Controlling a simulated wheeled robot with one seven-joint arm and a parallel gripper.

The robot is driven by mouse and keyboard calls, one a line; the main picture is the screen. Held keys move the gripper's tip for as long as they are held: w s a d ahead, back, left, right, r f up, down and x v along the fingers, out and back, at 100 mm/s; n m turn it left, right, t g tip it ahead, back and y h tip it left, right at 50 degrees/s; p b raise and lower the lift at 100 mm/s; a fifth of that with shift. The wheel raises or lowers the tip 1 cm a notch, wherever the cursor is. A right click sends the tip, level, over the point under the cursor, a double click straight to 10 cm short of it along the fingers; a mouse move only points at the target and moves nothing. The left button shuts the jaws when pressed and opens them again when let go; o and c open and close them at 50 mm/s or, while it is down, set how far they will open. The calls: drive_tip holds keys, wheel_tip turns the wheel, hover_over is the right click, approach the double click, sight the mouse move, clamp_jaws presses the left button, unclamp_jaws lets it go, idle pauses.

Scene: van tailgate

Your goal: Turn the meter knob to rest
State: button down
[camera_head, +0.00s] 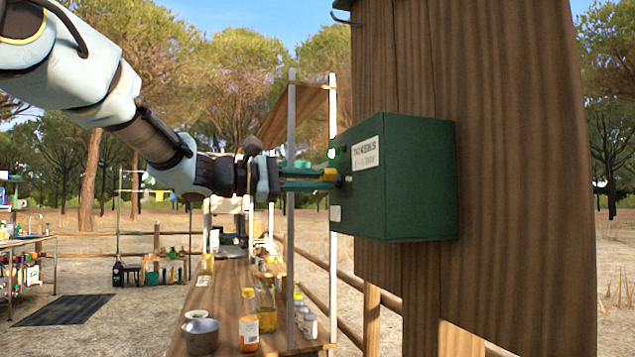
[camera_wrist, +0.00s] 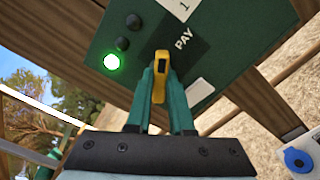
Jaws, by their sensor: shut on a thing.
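The green meter box (camera_head: 405,180) is fixed to a wooden post, with a white label (camera_head: 366,155) on its face. In the wrist view the box face (camera_wrist: 232,48) shows a lit green lamp (camera_wrist: 111,62), two dark round parts above it and the printed word PAY. The yellow meter knob (camera_wrist: 161,70) stands out from this face. My gripper (camera_wrist: 162,88) is shut on the knob, one green finger on each side. In the head view my gripper (camera_head: 315,180) reaches the box from the left, at the yellow knob (camera_head: 329,174). The fingers hide part of the knob.
The wooden post (camera_head: 500,180) rises right behind the box. Below my arm is a wooden counter (camera_head: 225,305) with a metal pot (camera_head: 201,336), bottles (camera_head: 249,320) and jars. A thin upright pole (camera_head: 291,200) stands near my gripper in the picture.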

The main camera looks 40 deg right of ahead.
drive_tip(key=n+p, duration=0.2)
drive_tip(key=n, duration=0.4)
drive_tip(key=shift+r+p, duration=0.1)
drive_tip(key=shift+p, duration=0.2)
drive_tip(key=shift+n+p, duration=1.55)
drive_tip(key=shift+n, duration=0.95)
drive_tip(key=shift+f, duration=0.2)
drive_tip(key=c, duration=0.8)
unclamp_jaws()
drive_tip(key=shift+r, duration=0.1)
drive_tip(key=b+v, duration=0.3)
drive_tip(key=v, duration=0.8)
drive_tip(key=shift+d, duration=0.1)
